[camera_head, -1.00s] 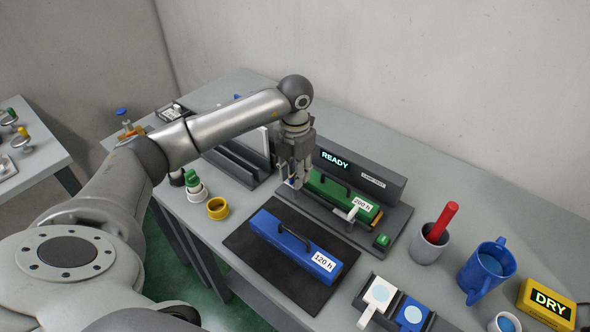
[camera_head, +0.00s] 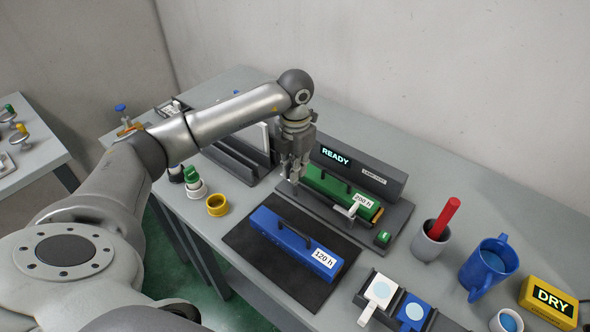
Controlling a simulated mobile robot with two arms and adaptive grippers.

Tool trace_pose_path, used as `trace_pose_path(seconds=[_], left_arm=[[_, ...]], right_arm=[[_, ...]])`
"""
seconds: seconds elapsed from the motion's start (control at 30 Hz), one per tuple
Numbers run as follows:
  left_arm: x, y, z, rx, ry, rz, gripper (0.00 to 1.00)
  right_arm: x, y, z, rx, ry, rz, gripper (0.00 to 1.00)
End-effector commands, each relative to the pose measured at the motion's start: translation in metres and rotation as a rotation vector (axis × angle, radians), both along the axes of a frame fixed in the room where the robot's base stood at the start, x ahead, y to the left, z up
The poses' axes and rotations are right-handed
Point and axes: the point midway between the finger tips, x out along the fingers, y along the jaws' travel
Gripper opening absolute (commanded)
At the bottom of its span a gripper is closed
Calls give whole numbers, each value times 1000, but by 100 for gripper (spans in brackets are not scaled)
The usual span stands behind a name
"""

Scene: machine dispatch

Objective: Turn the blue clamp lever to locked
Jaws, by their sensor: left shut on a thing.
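My left gripper (camera_head: 293,178) points down at the left end of a dark fixture (camera_head: 398,217). It is shut on a small part there, which its fingers mostly hide. I cannot make out the blue colour of the clamp lever or its angle. A green block (camera_head: 325,185) with a black handle and a "200 h" label lies in the fixture. A white lever (camera_head: 353,210) stands at the block's right end. The fixture's display (camera_head: 336,157) reads "READY". My right gripper is not in view.
A blue "120 h" block (camera_head: 290,240) lies on a black mat (camera_head: 238,237) in front. A grey cup (camera_head: 424,243) with a red stick, a blue mug (camera_head: 487,262) and a yellow "DRY" sign (camera_head: 548,299) stand right. A yellow ring (camera_head: 217,205) and a green-topped piece (camera_head: 192,180) stand left.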

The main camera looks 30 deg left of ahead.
Motion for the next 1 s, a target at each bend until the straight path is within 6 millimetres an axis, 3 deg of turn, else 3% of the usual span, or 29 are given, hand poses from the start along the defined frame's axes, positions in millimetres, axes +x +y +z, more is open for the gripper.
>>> trace_pose_path(seconds=[0.4, 1.0], left_arm=[[1, 1, -2, 1, -4, -350, 0], [2, 1, -1, 2, -7, -920, 0]], right_arm=[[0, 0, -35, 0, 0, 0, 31], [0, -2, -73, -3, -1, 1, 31]])
